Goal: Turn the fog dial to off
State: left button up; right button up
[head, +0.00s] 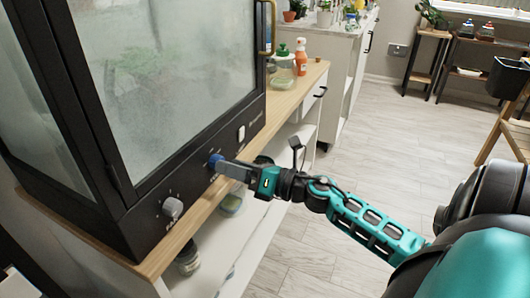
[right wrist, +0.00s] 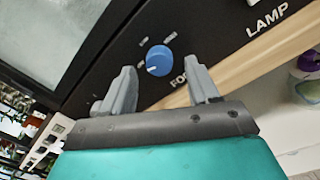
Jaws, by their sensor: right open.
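The fog dial (right wrist: 160,61) is a round blue knob on the black front panel of a glass-fronted cabinet (head: 175,190). In the right wrist view its white pointer line points to the lower left, with small marks around it and a partly covered label beside it. In the head view the blue dial (head: 214,160) shows just past my right fingertips. My right gripper (head: 226,167) is open, its grey fingers (right wrist: 160,80) apart on either side of the dial's near side. I cannot tell whether they touch it. My left gripper is not in view.
A grey knob (head: 172,207) sits left of the dial and a white lamp switch (head: 241,133) right of it. The cabinet stands on a wooden-topped shelf (head: 305,78) with a green-topped bottle (head: 283,68) and an orange-and-white bottle (head: 301,57).

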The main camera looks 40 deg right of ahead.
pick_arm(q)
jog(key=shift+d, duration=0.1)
pick_arm(e)
jog(key=v, duration=1.1)
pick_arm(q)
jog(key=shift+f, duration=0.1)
pick_arm(e)
jog(key=s+a+f+m+g+h, duration=0.25)
jog(key=a+f+m, duration=0.7)
jog(key=m, duration=0.65)
jog(key=s+a+f+m+g+h, duration=0.2)
jog(key=a+f+m+g, duration=0.35)
jog(key=a+m, duration=0.85)
pick_arm(q)
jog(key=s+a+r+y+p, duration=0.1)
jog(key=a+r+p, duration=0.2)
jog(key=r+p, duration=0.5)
jog(key=p, duration=0.5)
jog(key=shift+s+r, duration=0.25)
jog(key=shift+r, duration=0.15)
pick_arm(e)
jog(key=s+d+r+m+t, duration=0.1)
jog(key=d+r+t, duration=0.1)
jog(key=d+r, duration=0.3)
jog(key=shift+s+d+r+m+h, duration=0.15)
jog(key=shift+d+r+m+h, duration=0.3)
jog(key=shift+r, duration=0.25)
